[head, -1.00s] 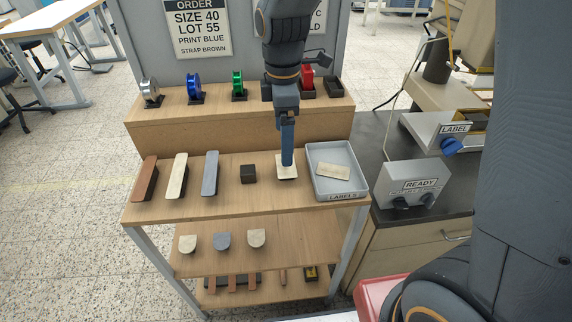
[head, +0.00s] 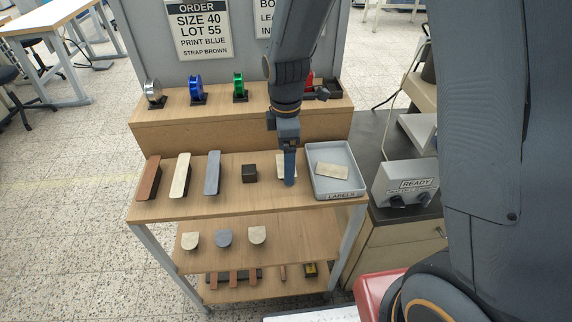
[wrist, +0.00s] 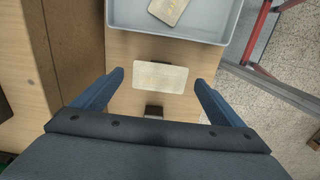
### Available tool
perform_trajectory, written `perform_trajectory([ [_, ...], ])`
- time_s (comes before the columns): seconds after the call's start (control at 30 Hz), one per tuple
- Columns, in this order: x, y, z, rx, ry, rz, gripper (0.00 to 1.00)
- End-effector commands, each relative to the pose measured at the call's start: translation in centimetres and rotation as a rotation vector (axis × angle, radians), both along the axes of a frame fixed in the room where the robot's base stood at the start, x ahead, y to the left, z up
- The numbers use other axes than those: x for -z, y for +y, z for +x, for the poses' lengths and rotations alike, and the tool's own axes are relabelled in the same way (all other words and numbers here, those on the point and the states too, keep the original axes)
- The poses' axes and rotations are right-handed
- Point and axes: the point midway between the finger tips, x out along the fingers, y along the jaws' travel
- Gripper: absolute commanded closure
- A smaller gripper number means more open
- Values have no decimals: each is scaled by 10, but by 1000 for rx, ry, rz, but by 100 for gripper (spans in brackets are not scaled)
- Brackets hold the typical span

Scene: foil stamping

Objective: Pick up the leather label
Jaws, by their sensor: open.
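A pale cream leather label (wrist: 160,77) lies flat on the wooden tabletop, close outside the grey tray. In the wrist view it sits between and a little beyond my gripper's (wrist: 160,82) two blue fingers, with a gap on each side. In the head view the label (head: 280,163) is partly hidden behind my gripper (head: 289,182), which points down over the table. My gripper is open and empty. A second pale label (head: 332,170) lies in the grey tray marked LABELS (head: 341,195); it also shows in the wrist view (wrist: 168,8).
A small dark block (head: 249,173) stands left of the label. Brown, cream and grey-blue straps (head: 212,173) lie farther left. Coloured foil reels (head: 196,90) stand on the raised back shelf. A READY control box (head: 405,186) stands right of the tray.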

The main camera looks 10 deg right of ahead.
Motion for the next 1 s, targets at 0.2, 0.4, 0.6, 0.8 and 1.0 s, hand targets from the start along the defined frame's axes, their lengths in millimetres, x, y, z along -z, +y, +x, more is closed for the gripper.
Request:
perform_trajectory([
  [0.2, 1, 0, 0, 0, 0, 0, 8],
  [0.4, 3, 0, 0, 0, -1, 0, 8],
  [0.6, 5, 0, 0, 0, -1, 0, 8],
  [0.8, 5, 0, 0, 0, -1, 0, 13],
  [1.0, 5, 0, 0, 0, 0, 0, 47],
])
